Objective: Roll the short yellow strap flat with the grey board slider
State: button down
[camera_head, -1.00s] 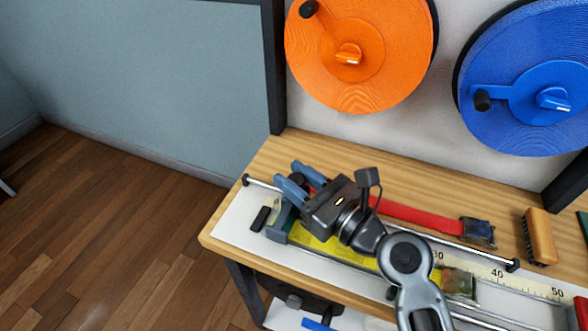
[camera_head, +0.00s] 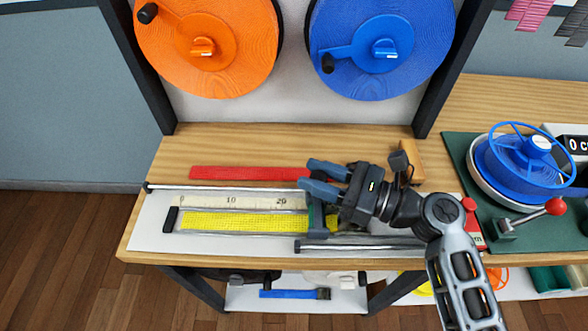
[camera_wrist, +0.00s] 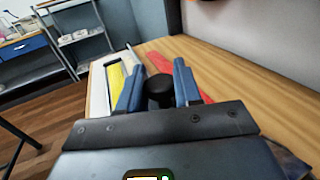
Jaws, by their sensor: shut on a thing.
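The short yellow strap (camera_head: 240,222) lies along the channel of the measuring board, left of the slider; its visible part looks flat. Its right end is hidden by the slider and my gripper. It also shows left of my fingers in the wrist view (camera_wrist: 115,82). The grey board slider (camera_head: 317,219) stands across the board, right of the ruler's 20 mark. My gripper (camera_head: 309,175) is over the slider, with its fingers pointing left. In the wrist view its blue fingers are shut on the slider's black knob (camera_wrist: 160,89).
A red strap (camera_head: 245,173) lies behind the board's back rail (camera_head: 215,187). A wooden brush (camera_head: 412,158) is behind my wrist. A blue winder (camera_head: 535,168) on a green mat (camera_head: 463,160) stands at the right. Orange (camera_head: 207,45) and blue (camera_head: 380,45) reels hang above.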

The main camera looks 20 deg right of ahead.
jog(key=shift+d+r, duration=0.25)
jog(key=shift+r, duration=0.1)
jog(key=c, duration=1)
grip_release()
jog(key=shift+c, duration=0.2)
jog(key=shift+o, duration=0.9)
jog(key=shift+f, duration=0.1)
jog(key=shift+s+f, duration=0.1)
jog(key=shift+p+v, duration=1.1)
jog(key=shift+v, duration=2.6)
jog(key=shift+s, duration=0.1)
